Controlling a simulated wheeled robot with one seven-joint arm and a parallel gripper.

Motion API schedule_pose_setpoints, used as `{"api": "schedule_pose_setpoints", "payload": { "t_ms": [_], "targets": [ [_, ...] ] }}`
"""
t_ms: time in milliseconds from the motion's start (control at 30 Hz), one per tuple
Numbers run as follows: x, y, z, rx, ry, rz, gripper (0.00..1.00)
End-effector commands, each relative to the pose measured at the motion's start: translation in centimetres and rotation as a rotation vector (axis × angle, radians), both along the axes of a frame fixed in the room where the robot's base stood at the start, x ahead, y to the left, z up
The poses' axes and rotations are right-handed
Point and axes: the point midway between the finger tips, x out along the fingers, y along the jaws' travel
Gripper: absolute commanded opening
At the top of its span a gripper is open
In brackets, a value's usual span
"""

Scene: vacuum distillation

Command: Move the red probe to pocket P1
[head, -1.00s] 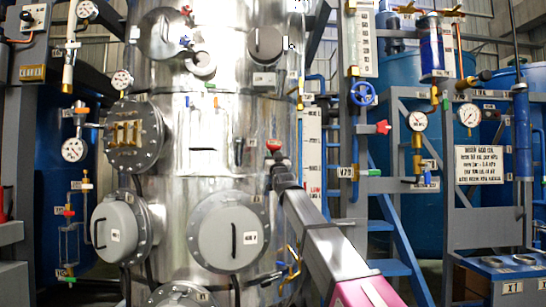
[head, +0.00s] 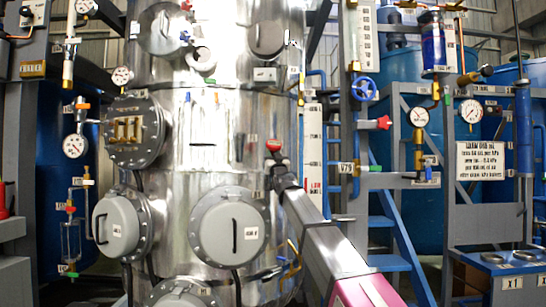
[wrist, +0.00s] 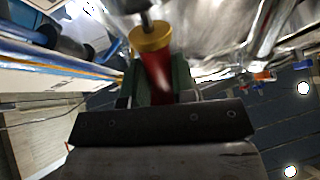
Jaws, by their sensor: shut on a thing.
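The red probe (wrist: 155,75) shows in the wrist view as a red cylinder with a gold collar and a dark rod beyond it. My gripper (wrist: 154,88) is shut on it, with a dark finger on each side. In the head view my gripper (head: 277,164) is at the far end of my arm, in front of the right side of the steel column (head: 190,165). A small red part of the probe (head: 274,146) shows above it. I cannot make out a label reading P1, so I cannot tell which fitting is that pocket.
Round grey covers (head: 229,232) and a bolted sight port (head: 134,131) stick out from the column. A blue valve wheel (head: 364,89), pipes and gauges stand to its right. A blue ladder (head: 395,235) and a bench with round openings (head: 510,262) are at lower right.

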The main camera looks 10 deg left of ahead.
Motion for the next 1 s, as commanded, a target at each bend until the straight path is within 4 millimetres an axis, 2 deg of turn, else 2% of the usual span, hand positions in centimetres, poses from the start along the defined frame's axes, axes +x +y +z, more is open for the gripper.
{"api": "schedule_pose_setpoints", "payload": {
  "t_ms": [833,867,900,933,1000],
  "targets": [
    [0.9,0.5,-1.5,0.0,-0.001,0.0,0.0],
    [0.9,0.5,-1.5,0.0,-0.001,0.0,0.31],
    [0.9,0.5,-1.5,0.0,-0.001,0.0,0.44],
    [0.9,0.5,-1.4,0.0,-0.001,0.0,0.54],
    [0.9,0.5,-1.4,0.0,-0.001,0.0,0.55]
  ]
}}
